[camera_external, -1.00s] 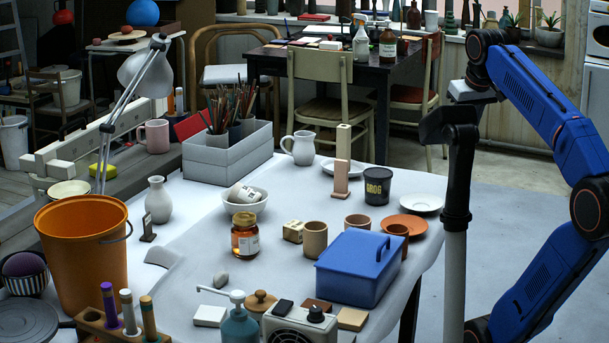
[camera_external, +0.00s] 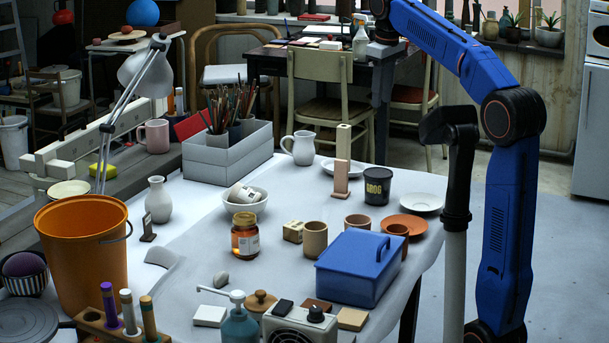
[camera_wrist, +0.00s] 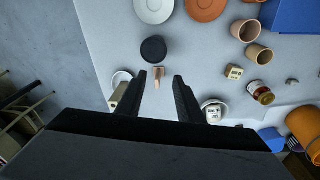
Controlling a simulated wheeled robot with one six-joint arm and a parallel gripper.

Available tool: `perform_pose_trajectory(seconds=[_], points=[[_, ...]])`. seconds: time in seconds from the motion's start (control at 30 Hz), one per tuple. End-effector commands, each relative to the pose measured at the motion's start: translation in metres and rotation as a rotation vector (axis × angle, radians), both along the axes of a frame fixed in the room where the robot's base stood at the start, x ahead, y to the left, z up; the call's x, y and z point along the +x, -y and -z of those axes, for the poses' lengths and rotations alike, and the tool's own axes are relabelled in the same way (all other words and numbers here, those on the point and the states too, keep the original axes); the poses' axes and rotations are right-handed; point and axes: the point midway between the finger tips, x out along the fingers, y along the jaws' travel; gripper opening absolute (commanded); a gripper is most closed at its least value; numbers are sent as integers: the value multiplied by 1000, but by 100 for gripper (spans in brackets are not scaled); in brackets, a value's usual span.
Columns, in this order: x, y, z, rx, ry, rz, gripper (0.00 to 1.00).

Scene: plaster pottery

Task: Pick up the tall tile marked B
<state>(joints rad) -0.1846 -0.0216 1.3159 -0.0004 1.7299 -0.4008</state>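A tall cream tile (camera_external: 343,141) stands upright behind a pinkish tile (camera_external: 341,182) in the external view; its foot is hidden. The pinkish tile stands upright on the table in front of a white saucer (camera_external: 327,170). I cannot read a letter B on either. In the wrist view my gripper (camera_wrist: 160,75) is open and empty, and the pinkish tile (camera_wrist: 159,76) shows between its fingertips, farther off. A cream piece, apparently the cream tile (camera_wrist: 117,96), shows left of the left finger, partly covered by it. My fingers cannot be made out clearly in the external view.
A black GROG pot (camera_external: 377,186) stands right of the tiles, with a white plate (camera_external: 422,203) and terracotta saucer (camera_external: 404,226) beyond. A white jug (camera_external: 300,148) stands left. A bowl (camera_external: 245,206) holding a cup, clay cups (camera_external: 314,240) and a blue box (camera_external: 358,268) stand in front.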

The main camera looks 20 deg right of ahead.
Motion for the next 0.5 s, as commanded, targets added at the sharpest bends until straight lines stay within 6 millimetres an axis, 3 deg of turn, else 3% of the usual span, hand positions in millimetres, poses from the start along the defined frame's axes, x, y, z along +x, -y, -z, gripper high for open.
perform_pose_trajectory(seconds=[0.03,0.2,0.5], points=[[17,-9,5,-5,-17,-28,34],[55,-31,18,-18,-56,-109,34],[90,-54,33,-29,-92,-186,34]])
